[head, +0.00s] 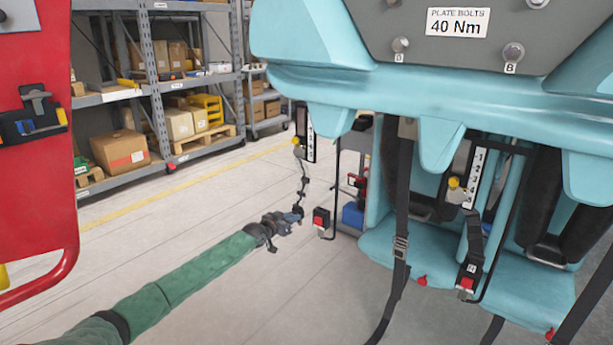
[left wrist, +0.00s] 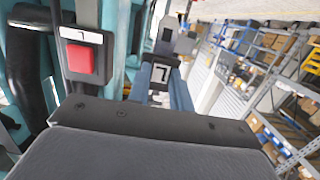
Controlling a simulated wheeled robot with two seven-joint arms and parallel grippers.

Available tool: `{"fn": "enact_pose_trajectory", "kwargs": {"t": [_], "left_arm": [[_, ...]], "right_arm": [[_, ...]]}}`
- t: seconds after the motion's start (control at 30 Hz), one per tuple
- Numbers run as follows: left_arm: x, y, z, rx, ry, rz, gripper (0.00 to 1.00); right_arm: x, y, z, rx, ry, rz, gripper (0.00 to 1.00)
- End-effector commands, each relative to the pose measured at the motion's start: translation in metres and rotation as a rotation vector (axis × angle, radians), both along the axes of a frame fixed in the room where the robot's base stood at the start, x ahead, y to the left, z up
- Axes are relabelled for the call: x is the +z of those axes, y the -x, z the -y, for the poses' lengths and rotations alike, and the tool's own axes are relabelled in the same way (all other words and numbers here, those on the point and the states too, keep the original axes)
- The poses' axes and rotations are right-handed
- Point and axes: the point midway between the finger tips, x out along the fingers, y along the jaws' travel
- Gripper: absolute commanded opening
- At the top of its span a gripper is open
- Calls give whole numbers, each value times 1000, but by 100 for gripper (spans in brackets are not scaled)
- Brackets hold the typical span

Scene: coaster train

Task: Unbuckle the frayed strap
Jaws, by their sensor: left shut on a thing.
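The frayed strap (head: 304,182) looks thin and ragged. It hangs below a black-and-white marked plate at the left edge of the teal seat row. My left gripper (head: 298,213) is at its lower end, shut on the strap's tongue; the tongue (left wrist: 162,74) shows between the fingers in the left wrist view, with a marked label and a metal tip. The buckle (head: 321,218), with a red button, stands just right of the gripper. In the left wrist view the buckle (left wrist: 80,62) is left of the tongue, with a gap between them. My right gripper is not in view.
Another strap (head: 473,240) runs to a red-button buckle (head: 467,278) at the right seat. A black strap (head: 400,230) hangs in front of the seats. A red panel (head: 38,150) stands at left. Shelving (head: 150,90) stands behind; the floor between is clear.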

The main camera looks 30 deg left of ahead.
Motion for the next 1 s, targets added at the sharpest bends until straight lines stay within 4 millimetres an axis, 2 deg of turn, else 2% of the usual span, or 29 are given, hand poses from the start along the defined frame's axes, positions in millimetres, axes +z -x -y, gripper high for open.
{"fn": "enact_pose_trajectory", "kwargs": {"t": [0.03,0.13,0.17,0.27,0.3,0.67,1.0], "left_arm": [[-9,0,0,0,-1,0,0],[-19,0,0,0,-1,-1,0],[-14,0,0,0,-1,0,25],[-13,0,0,0,0,0,45],[-13,0,0,0,0,0,47],[-14,3,0,0,0,-1,47],[-10,34,-2,-1,0,-2,47]], "right_arm": [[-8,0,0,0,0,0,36],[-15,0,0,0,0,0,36],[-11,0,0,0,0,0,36],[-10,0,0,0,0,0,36],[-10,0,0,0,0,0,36],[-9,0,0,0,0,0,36],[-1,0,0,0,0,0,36]]}}
